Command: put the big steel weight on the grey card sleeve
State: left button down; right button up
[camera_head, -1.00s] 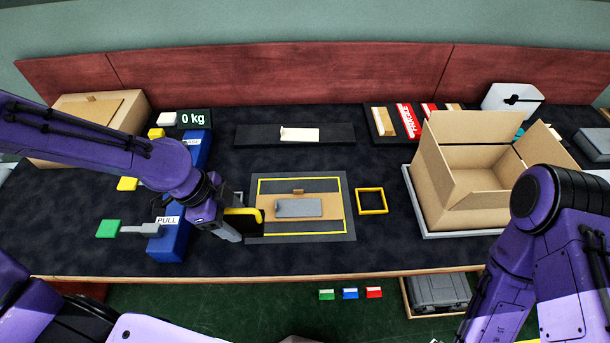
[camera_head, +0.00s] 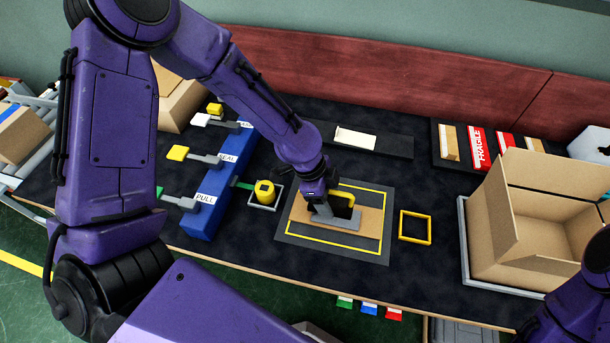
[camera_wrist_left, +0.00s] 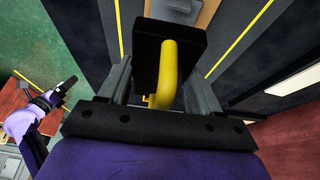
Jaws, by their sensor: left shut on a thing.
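A black block with a yellow handle, which I take to be the big steel weight (camera_head: 345,201), is in my left gripper (camera_head: 333,206). The grey card sleeve (camera_head: 346,223) lies on a tan strip inside a yellow-outlined dark mat, partly hidden by the gripper and weight. Part of the sleeve (camera_wrist_left: 176,9) shows beyond the weight in the wrist view. The weight is over or right beside the sleeve; I cannot tell whether they touch.
A yellow round thing (camera_head: 265,192) stands in a grey square frame left of the mat (camera_head: 291,232). A blue lever block (camera_head: 218,196) is farther left. A yellow square frame (camera_head: 415,227) and an open cardboard box (camera_head: 520,227) are at the right.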

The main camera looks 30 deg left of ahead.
aim_at(336, 207)
pick_arm(q)
jog(key=shift+w+d+f, duration=0.3)
jog(key=shift+d+f, duration=0.25)
jog(key=shift+f, duration=0.25)
jog(key=shift+w+d+f, duration=0.15)
jog(key=shift+f, duration=0.1)
jog(key=f, duration=0.1)
jog(key=f+p, duration=0.1)
jog(key=f, duration=0.1)
jog(key=shift+w+d+f, duration=0.2)
jog(key=shift+w, duration=0.15)
jog(key=shift+f, duration=0.15)
jog(key=shift+s, duration=0.1)
pick_arm(e)
jog(key=shift+s+r, duration=0.3)
jog(key=shift+r, duration=0.5)
jog(key=shift+f, duration=0.1)
pick_arm(q)
jog(key=shift+f, duration=0.2)
jog(key=shift+c, duration=2.4)
grip_release()
jog(key=shift+s, duration=0.1)
